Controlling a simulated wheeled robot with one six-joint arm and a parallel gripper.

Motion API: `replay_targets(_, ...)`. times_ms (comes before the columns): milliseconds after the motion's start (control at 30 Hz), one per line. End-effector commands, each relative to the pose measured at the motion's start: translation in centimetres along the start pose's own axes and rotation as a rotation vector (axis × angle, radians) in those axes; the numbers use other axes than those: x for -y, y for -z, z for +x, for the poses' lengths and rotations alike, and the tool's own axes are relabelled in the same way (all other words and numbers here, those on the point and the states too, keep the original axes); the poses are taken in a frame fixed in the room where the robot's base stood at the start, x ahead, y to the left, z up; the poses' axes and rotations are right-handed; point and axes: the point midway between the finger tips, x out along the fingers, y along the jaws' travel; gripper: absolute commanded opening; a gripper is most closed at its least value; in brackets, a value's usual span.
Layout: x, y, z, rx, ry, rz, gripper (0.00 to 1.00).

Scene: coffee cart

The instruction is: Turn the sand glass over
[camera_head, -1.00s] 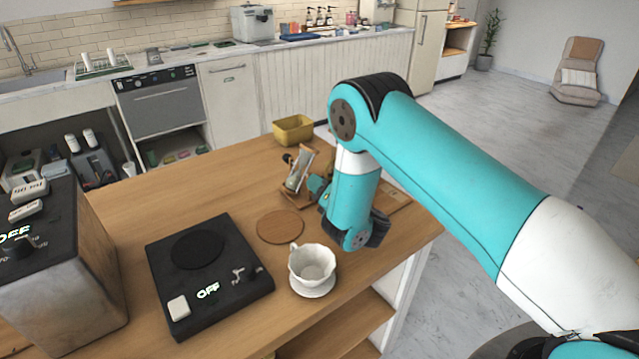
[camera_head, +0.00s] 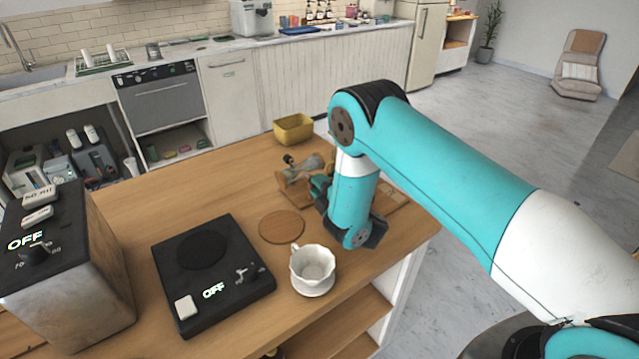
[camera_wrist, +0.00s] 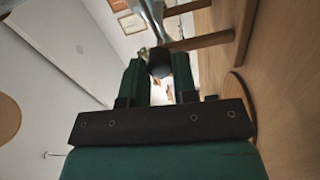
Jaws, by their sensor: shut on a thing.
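The sand glass (camera_head: 302,171) is on the wooden counter, right of centre in the head view. Its glass body lies nearly level in a wooden frame, with a dark knob at its side. My gripper (camera_head: 320,187) is beside it on the right, partly hidden by my arm. In the wrist view my gripper (camera_wrist: 159,66) has its two green fingers shut on the dark knob of the sand glass. Part of the pale glass and the wooden frame legs (camera_wrist: 200,42) show beyond the fingertips. The sand inside cannot be made out.
A yellow container (camera_head: 293,129) stands behind the sand glass. A metal-sided machine (camera_head: 85,290) stands at the left.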

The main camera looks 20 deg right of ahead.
Motion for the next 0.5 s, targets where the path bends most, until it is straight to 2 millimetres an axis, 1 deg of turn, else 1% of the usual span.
replay_targets(200,0.11,-0.12,-0.16,0.004,0.006,0.137,0.03)
replay_targets(500,0.20,-0.15,-0.16,0.005,0.006,0.238,0.03)
